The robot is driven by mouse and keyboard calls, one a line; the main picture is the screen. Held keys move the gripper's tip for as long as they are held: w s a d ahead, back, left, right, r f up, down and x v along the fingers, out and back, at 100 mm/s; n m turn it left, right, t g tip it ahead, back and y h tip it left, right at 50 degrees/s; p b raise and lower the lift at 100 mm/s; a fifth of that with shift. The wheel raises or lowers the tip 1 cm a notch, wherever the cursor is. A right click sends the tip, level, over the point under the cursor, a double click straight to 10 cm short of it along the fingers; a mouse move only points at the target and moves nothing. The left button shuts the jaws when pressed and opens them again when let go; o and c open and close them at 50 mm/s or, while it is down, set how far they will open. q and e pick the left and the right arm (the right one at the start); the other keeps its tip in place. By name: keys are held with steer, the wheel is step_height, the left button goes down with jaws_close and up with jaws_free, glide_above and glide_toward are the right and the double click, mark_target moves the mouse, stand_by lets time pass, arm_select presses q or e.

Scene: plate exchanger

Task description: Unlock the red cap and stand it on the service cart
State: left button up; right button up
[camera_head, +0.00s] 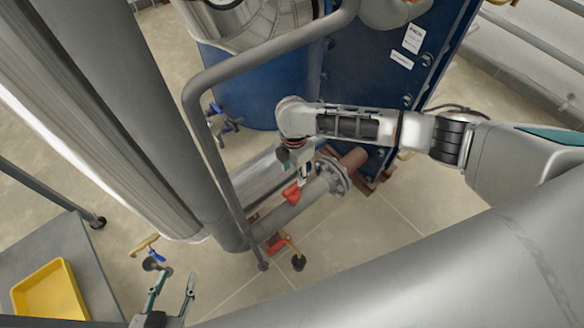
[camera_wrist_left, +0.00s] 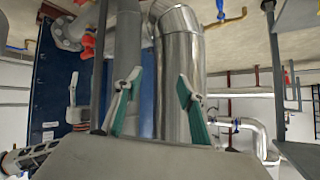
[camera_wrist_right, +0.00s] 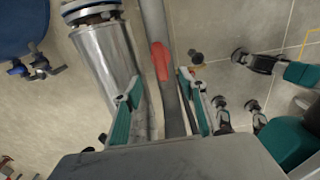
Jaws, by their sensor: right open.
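A red part (camera_head: 291,193), which looks like the red cap, sits on the grey pipe below my right gripper (camera_head: 304,174). In the right wrist view the red part (camera_wrist_right: 160,61) lies just beyond and between the fingertips of my right gripper (camera_wrist_right: 164,87), which is open and empty. I cannot tell how it is fastened. My left gripper (camera_head: 174,279) is open and empty at the lower left, beside the service cart (camera_head: 85,262). In the left wrist view the left gripper's fingers (camera_wrist_left: 158,82) are apart with only background pipes between them.
A yellow tray (camera_head: 50,290) rests on the cart. A blue tank (camera_head: 235,80) and the dark blue plate exchanger (camera_head: 375,60) stand behind the pipes. A bent grey rail (camera_head: 205,125) and a large grey pipe (camera_head: 480,270) cross close by. A red valve handle (camera_head: 280,243) is lower down.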

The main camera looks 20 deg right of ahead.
mark_target(293, 187)
steer(key=f+b, duration=0.1)
steer(key=f, duration=0.1)
steer(key=f+b, duration=0.1)
steer(key=f, duration=0.1)
steer(key=f+b, duration=0.1)
steer(key=f, duration=0.1)
steer(key=shift+s+f, duration=0.1)
steer(key=shift+s, duration=0.25)
steer(key=shift+w+f+b, duration=0.2)
steer(key=shift+f+b, duration=0.15)
steer(key=shift+f, duration=0.35)
steer(key=shift+w+f+b, duration=0.1)
steer(key=shift+f+b, duration=0.2)
steer(key=shift+f, duration=0.65)
arm_select(q)
steer(key=d, duration=0.1)
steer(key=w+d, duration=0.1)
steer(key=d+r, duration=0.1)
steer(key=shift+w+t+h, duration=0.25)
steer(key=shift+t+h, duration=0.05)
steer(key=shift+h, duration=0.1)
arm_select(e)
steer(key=shift+c, duration=0.4)
jaws_close()
